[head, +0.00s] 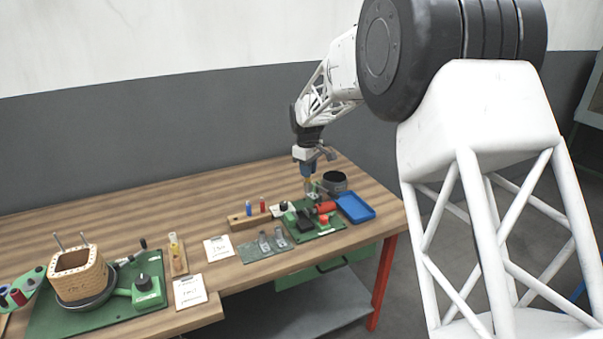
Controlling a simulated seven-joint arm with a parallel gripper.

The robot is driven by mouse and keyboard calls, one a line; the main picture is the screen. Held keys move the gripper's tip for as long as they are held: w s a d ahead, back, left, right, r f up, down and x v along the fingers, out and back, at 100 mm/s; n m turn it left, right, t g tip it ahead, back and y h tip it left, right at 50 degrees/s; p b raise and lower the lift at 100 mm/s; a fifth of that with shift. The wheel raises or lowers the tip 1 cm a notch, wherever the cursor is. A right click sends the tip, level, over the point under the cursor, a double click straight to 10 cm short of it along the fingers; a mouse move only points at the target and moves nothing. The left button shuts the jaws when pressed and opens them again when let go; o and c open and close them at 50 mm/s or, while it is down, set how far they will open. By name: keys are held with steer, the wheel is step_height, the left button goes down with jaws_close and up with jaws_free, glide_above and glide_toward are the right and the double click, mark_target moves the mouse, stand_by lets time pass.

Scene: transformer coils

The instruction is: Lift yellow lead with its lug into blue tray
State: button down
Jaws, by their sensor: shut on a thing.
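In the head view my gripper (309,181) points down over the right part of the green board (324,231), to the left of the blue tray (356,207). It is shut on a small yellow-orange thing, which I take to be the yellow lead (309,185). The lead is mostly hidden by the fingers and too small to make out; its lug cannot be told apart. The blue tray is shallow, looks empty, and lies near the right end of the table.
A dark round pot (335,182) stands behind the tray. A wooden block (249,220) holds a blue and a red piece.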

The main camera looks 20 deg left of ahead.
steer(key=w+d+r, duration=0.1)
steer(key=w+d, duration=1.2)
steer(key=shift+w+r+g, duration=0.3)
steer(key=shift+r, duration=0.05)
steer(key=shift+f, duration=0.15)
step_height(320, 180, down, 6)
steer(key=shift+f, duration=0.15)
stand_by(0.4)
steer(key=shift+f, duration=0.2)
stand_by(0.4)
steer(key=shift+f, duration=3.15)
steer(key=c, duration=0.6)
jaws_free()
steer(key=shift+o, duration=0.2)
steer(key=shift+r, duration=0.15)
